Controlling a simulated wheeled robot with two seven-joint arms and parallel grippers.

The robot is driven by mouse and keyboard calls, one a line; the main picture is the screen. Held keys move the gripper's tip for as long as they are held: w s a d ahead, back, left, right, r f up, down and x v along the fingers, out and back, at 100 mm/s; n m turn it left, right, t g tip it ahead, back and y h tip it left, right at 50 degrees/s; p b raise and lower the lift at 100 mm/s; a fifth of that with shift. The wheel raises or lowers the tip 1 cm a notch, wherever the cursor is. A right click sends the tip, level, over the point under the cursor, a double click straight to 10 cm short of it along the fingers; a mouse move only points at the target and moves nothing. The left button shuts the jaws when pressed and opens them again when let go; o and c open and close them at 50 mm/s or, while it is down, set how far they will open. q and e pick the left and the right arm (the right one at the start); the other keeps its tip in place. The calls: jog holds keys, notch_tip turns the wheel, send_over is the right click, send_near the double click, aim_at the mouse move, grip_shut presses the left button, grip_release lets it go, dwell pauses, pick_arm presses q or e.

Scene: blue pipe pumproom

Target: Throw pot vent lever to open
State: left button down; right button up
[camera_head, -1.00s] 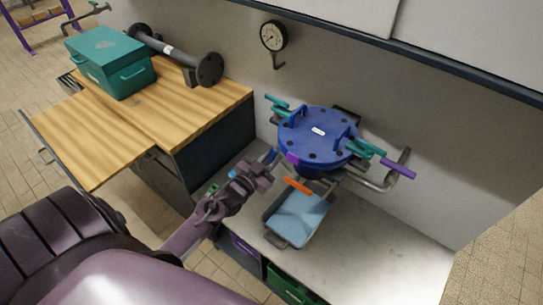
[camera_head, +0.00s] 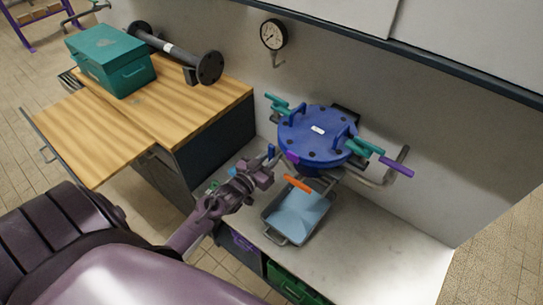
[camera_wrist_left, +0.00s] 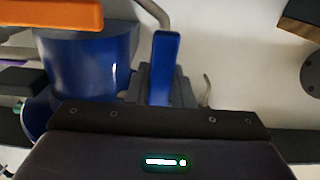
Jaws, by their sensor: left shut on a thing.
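The blue pot (camera_head: 318,130) with a bolted round lid stands on the counter against the wall. A blue-handled lever (camera_head: 270,151) stands up at its front left. My left gripper (camera_head: 268,162) is shut on this lever, below the handle's top. In the left wrist view the blue handle (camera_wrist_left: 165,65) rises from between the grey fingers (camera_wrist_left: 163,90); their grip is partly hidden. An orange handle (camera_head: 298,184) sticks out in front of the pot, and it also shows in the left wrist view (camera_wrist_left: 50,15). My right gripper is not in view.
A tray with a light blue inside (camera_head: 269,222) lies on the counter before the pot. A purple-handled lever (camera_head: 396,166) and bent pipe are at its right. A gauge (camera_head: 273,35) hangs on the wall. The counter's right part (camera_head: 370,250) is clear.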

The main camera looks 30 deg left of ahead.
pick_arm(q)
jog(key=c, duration=1.3)
grip_release()
jog(key=s, duration=0.2)
jog(key=s+b, duration=0.1)
jog(key=s, duration=0.4)
jog(key=shift+s+a+b, duration=0.3)
jog(key=shift+s, duration=0.1)
